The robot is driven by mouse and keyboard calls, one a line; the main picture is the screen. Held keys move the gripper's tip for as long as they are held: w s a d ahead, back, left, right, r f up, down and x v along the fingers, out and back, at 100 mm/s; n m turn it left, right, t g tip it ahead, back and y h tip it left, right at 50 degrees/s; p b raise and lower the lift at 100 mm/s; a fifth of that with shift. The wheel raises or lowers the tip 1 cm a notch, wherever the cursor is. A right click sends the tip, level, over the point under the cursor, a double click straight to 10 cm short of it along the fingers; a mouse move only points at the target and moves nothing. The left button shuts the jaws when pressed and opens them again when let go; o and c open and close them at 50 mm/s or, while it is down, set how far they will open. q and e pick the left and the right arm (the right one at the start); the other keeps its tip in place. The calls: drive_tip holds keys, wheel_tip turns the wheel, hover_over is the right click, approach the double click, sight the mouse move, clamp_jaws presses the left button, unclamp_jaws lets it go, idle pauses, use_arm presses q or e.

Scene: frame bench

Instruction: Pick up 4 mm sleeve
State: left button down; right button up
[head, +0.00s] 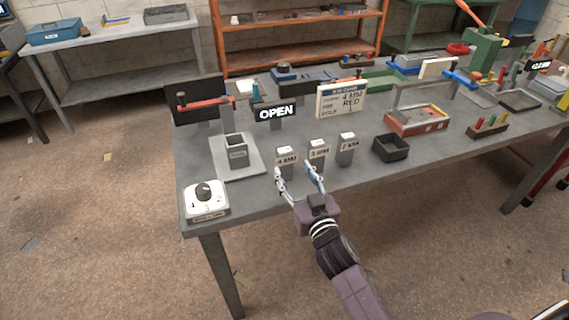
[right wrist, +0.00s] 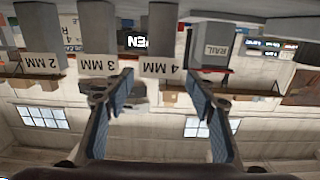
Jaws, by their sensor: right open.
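The 4 MM piece (head: 285,160) is a grey upright block with a white label and a pale top, leftmost of three near the front edge of the bench in the head view. In the right wrist view, which is upside down, its label 4 MM (right wrist: 163,68) shows between the fingers. My right gripper (head: 296,170) is open and empty, just in front of the 4 MM and 3 MM blocks. In the right wrist view the gripper (right wrist: 158,78) has its fingers spread, with nothing between the pads. My left gripper is not in view.
The 3 MM block (head: 318,152) and 2 MM block (head: 347,149) stand to the right, then a black bin (head: 391,147). A grey fixture labelled RAIL (right wrist: 213,50) and a dial box (head: 205,199) are at the left. A job card (head: 342,100) reads 4 MM RED.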

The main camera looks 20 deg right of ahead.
sight(287, 155)
drive_tip(key=w, duration=0.2)
drive_tip(key=w+r+p, duration=0.1)
drive_tip(key=w, duration=0.1)
drive_tip(key=w+p, duration=0.1)
drive_tip(key=w, duration=0.1)
drive_tip(key=shift+w+a+r, duration=0.1)
drive_tip(key=shift+w+r, duration=0.15)
drive_tip(key=shift+w, duration=0.1)
drive_tip(key=shift+w+f, duration=0.15)
drive_tip(key=shift+w, duration=0.6)
clamp_jaws()
